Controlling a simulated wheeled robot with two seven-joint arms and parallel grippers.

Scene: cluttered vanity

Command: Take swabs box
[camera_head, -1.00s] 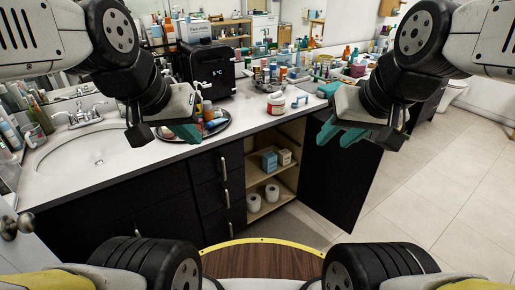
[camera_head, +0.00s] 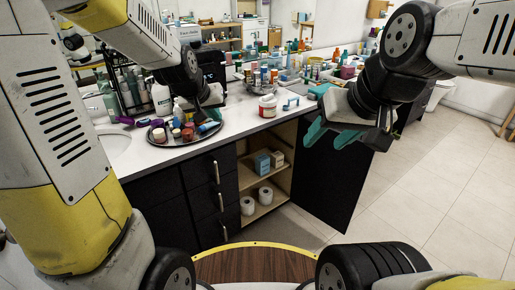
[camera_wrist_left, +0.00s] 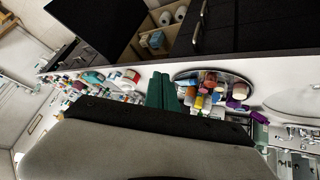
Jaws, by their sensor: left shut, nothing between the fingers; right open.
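Two small boxes stand side by side on the upper shelf of the open cabinet: a blue box (camera_head: 261,162) and a paler box (camera_head: 277,158) with a whitish top. Their labels are too small to read, so I cannot tell which holds swabs. Both look upright. My left gripper (camera_head: 211,114) is shut and empty above the counter by the round tray; its teal fingers also show together in the left wrist view (camera_wrist_left: 162,92). My right gripper (camera_head: 329,133) is open and empty, in front of the counter near the cabinet's open door.
White paper rolls (camera_head: 265,195) stand on the lower shelf. The open black door (camera_head: 330,185) borders the cabinet on the right. A dark round tray (camera_head: 165,138) of bottles and jars sits on the counter. A red-and-white jar (camera_head: 267,106) stands near the counter edge.

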